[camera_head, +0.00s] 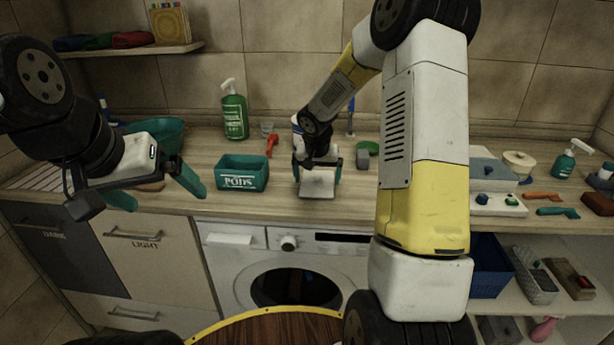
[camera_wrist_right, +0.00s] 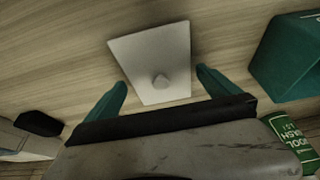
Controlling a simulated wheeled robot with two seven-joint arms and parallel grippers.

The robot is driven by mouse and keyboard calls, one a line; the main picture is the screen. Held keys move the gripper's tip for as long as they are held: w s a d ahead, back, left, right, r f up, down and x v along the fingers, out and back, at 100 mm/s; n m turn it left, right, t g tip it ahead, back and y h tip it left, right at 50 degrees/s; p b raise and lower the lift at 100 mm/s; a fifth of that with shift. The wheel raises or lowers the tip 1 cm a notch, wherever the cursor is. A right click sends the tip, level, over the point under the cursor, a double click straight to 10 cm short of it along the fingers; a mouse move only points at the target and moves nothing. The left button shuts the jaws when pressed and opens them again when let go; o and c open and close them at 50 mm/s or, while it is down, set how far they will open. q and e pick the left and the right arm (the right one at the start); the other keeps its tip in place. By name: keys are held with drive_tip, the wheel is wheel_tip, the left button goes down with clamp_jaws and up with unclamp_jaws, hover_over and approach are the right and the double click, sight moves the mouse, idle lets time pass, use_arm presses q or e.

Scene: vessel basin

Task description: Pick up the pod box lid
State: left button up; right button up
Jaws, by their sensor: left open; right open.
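The pod box lid (camera_wrist_right: 155,65) is a pale grey flat plate with a small round knob, lying on the wooden counter. In the head view the lid (camera_head: 317,190) lies near the counter's front edge, right of the teal PODS box (camera_head: 242,180). My right gripper (camera_wrist_right: 160,85) is open, its teal fingers on either side of the lid's knob end. Nothing is gripped, and the fingers' height above the counter is hard to tell. In the head view my right gripper (camera_head: 318,172) partly hides the lid's far side. My left gripper (camera_head: 160,195) is open and empty at the left.
A green spray bottle (camera_head: 234,112) and a red-orange item (camera_head: 272,145) stand behind the PODS box. A teal basin (camera_head: 158,137) is at the left. A white control box (camera_head: 497,203) and orange and teal tools are at the right. The washing machine (camera_head: 290,265) is below the counter.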

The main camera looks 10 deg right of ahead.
drive_tip(key=shift+w+d+f, duration=0.1)
drive_tip(key=shift+w+f, duration=0.15)
drive_tip(key=shift+f, duration=0.45)
drive_tip(key=c, duration=1)
drive_tip(key=shift+r, duration=0.15)
drive_tip(key=shift+c, duration=0.2)
